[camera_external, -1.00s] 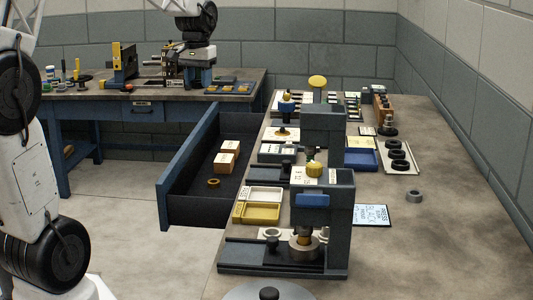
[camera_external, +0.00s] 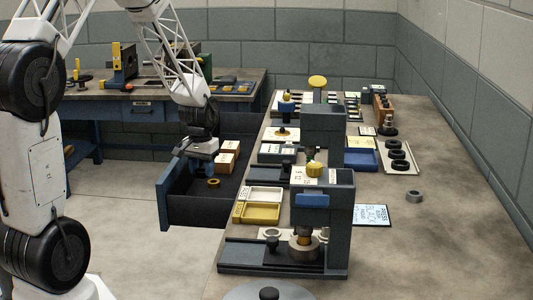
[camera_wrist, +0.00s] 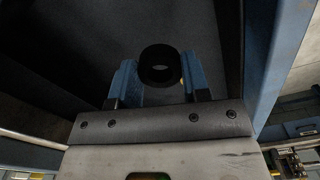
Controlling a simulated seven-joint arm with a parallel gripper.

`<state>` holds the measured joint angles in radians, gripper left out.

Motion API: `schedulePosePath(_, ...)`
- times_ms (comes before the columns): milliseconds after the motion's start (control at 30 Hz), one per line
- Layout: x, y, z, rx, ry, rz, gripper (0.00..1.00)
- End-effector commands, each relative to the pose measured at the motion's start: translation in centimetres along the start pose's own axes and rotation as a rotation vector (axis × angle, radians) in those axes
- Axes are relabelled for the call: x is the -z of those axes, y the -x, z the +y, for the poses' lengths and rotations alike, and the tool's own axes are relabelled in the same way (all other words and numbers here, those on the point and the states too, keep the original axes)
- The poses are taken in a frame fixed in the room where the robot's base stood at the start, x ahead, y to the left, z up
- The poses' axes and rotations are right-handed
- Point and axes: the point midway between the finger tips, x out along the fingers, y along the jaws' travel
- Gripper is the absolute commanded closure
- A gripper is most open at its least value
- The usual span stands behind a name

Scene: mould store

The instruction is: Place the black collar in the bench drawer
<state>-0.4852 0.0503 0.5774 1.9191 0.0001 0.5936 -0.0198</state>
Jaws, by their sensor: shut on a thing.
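The black collar (camera_wrist: 160,72) shows in the wrist view as a dark ring between the two blue fingers of my gripper (camera_wrist: 158,80). The gripper is shut on it. In the external view my gripper (camera_external: 202,165) hangs over the open bench drawer (camera_external: 200,213), near its blue front panel. The collar is too hidden to make out there. The drawer is pulled out to the left of the bench; its dark floor and walls fill much of the wrist view (camera_wrist: 215,40). I cannot tell how high the collar is above the drawer floor.
Inside the drawer are tan boxes (camera_external: 228,160) and a brass-coloured ring (camera_external: 213,183) close to my gripper. On the bench, several black rings lie on a white board (camera_external: 407,172), and a grey ring (camera_external: 414,196) lies alone. A press (camera_external: 322,215) stands at the front.

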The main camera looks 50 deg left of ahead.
Motion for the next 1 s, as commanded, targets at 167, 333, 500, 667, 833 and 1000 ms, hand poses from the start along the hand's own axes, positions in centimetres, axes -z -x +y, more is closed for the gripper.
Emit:
schedulePosePath(167,0.0,-0.4,0.0,0.0,0.0,0.0,0.83)
schedulePosePath(333,0.0,-0.3,0.0,0.0,0.0,0.0,0.83)
schedulePosePath(500,0.0,-0.8,0.0,0.0,0.0,-0.002,0.83)
schedulePosePath(667,-0.1,-2.5,0.0,0.0,0.0,-0.003,0.83)
schedulePosePath(833,-0.1,-4.8,0.0,0.0,0.0,-0.003,0.83)
schedulePosePath(1000,0.0,-6.4,0.0,0.0,0.0,-0.002,0.83)
